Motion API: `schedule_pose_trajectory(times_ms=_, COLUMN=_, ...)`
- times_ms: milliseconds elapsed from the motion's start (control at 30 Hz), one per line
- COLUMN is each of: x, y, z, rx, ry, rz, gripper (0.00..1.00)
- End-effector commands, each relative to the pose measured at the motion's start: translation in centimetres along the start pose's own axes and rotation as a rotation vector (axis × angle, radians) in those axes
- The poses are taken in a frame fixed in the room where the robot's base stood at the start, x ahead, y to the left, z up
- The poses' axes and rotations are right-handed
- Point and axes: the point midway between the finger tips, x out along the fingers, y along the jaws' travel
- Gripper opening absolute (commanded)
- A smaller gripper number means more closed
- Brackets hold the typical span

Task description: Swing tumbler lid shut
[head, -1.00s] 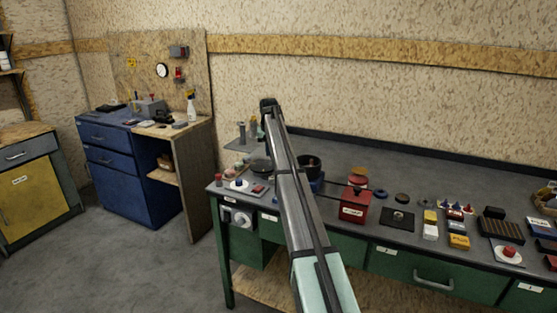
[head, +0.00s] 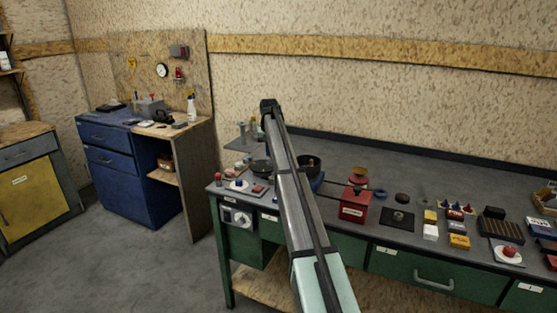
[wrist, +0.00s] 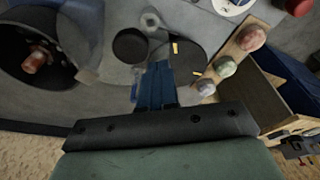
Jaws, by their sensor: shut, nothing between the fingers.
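A dark round barrel (head: 310,164), seemingly the tumbler, stands on the bench just right of my arm in the head view. In the wrist view it shows at the left as a wide open black barrel (wrist: 50,22) with an orange-brown piece inside. Its lid is hard to single out. A flat dark disc (head: 261,166) lies left of my arm in the head view; dark discs also show ahead of the fingers in the wrist view. My gripper (wrist: 157,66) is shut and empty, its blue fingertips beside these discs, apart from the barrel. In the head view my arm hides it.
A wooden strip with several rounded stones (wrist: 224,67) lies right of the fingers in the wrist view. A red box (head: 354,209) and several small items crowd the bench to the right. The grey bench top (head: 420,178) is clear toward the back.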

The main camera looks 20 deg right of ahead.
Motion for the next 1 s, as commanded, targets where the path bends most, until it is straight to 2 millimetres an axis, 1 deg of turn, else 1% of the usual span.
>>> schedule_pose_trajectory(times_ms=267, x=0.0, y=0.1, z=0.1, rx=0.000, ry=0.000, rz=0.000, gripper=0.00)
schedule_pose_trajectory(times_ms=1000, x=-0.3, y=0.7, z=1.4, rx=0.000, ry=0.000, rz=0.000, gripper=0.00)
